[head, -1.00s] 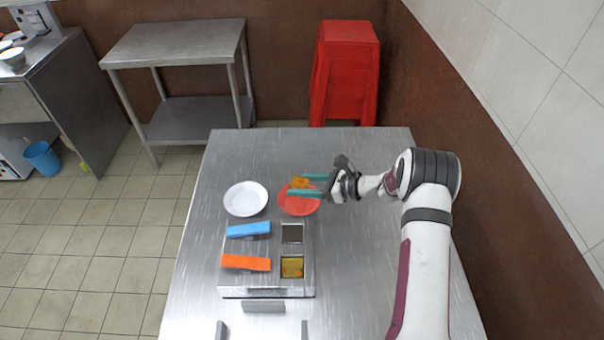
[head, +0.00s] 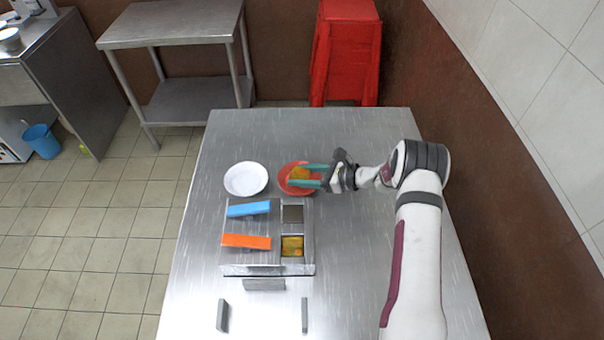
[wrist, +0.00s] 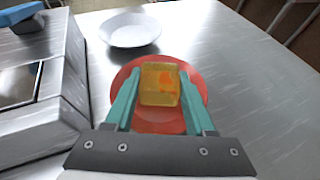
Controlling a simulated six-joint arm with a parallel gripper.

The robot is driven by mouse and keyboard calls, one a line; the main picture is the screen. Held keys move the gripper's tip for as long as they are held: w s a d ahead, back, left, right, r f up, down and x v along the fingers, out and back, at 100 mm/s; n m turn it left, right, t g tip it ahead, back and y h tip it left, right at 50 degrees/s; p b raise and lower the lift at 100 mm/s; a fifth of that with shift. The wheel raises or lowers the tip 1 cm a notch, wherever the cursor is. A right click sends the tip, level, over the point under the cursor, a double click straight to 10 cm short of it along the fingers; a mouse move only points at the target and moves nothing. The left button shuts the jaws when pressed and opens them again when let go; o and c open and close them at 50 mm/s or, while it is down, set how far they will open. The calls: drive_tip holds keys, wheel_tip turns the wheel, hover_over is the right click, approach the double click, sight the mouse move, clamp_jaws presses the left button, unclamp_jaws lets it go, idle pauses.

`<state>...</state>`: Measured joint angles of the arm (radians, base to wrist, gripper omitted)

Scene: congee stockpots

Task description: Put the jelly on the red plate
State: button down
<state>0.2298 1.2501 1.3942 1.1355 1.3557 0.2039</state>
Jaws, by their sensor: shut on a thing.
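The jelly (head: 300,172) is a translucent yellow-orange block. My gripper (head: 299,175) has two teal fingers, one on each side of it, and is shut on it. The red plate (head: 285,188) lies below the jelly on the steel table. In the wrist view the jelly (wrist: 159,84) sits between the fingers and over the inside of the red plate (wrist: 158,122). I cannot tell whether the jelly touches the plate.
A white plate (head: 245,179) stands left of the red plate. In front is a metal container (head: 227,268) with a blue bar (head: 249,209), an orange bar (head: 246,242), a dark compartment (head: 292,214) and one holding yellow-orange pieces (head: 292,246).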

drive_tip(key=shift+f, duration=0.25)
drive_tip(key=shift+c, duration=0.8)
unclamp_jaws()
drive_tip(key=shift+c, duration=1.4)
drive_tip(key=shift+v, duration=2.45)
drive_tip(key=shift+r, duration=0.1)
wheel_tip(320, 180, up, 6)
drive_tip(key=shift+r, duration=0.4)
